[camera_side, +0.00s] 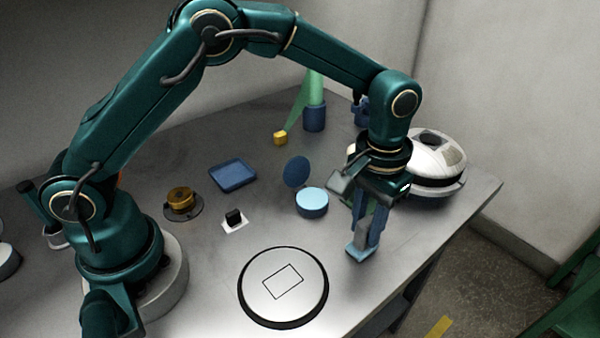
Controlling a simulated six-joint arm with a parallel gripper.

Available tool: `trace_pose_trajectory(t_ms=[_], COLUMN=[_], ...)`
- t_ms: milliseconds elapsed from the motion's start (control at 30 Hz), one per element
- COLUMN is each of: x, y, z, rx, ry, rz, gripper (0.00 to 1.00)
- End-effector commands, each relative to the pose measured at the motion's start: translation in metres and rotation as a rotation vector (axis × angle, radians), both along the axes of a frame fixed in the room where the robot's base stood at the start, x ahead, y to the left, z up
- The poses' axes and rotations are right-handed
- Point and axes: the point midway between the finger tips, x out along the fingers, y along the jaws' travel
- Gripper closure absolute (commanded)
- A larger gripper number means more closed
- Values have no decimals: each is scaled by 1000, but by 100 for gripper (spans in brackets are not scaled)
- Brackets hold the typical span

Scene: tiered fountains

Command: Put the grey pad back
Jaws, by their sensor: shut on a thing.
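My gripper (358,250) hangs down above the right part of the table, with its blue fingers close together. It is shut on a small piece at its fingertips, which I take to be the grey pad; the fingers largely hide it, and its shape and colour are hard to tell. A round white disc with a dark rim (258,297) lies to the left of and nearer than my gripper. A thin dark rectangle is outlined on its top, and the outline is empty.
A light blue round tin (312,203) with a dark blue disc (296,171) behind it stands left of my gripper. A white dome (428,180) is at right. A blue tray (233,175), brass part (181,198), black block (234,216) and yellow cube (280,138) stand farther left.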

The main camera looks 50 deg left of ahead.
Motion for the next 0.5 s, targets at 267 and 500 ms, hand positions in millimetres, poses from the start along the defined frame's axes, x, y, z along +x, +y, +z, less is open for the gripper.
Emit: trace_pose_trajectory(t_ms=[267, 500], x=[0, 0], y=[0, 0], z=[-3, -3], rx=[0, 0], ry=[-1, -1], rz=[0, 0], gripper=[44, 41])
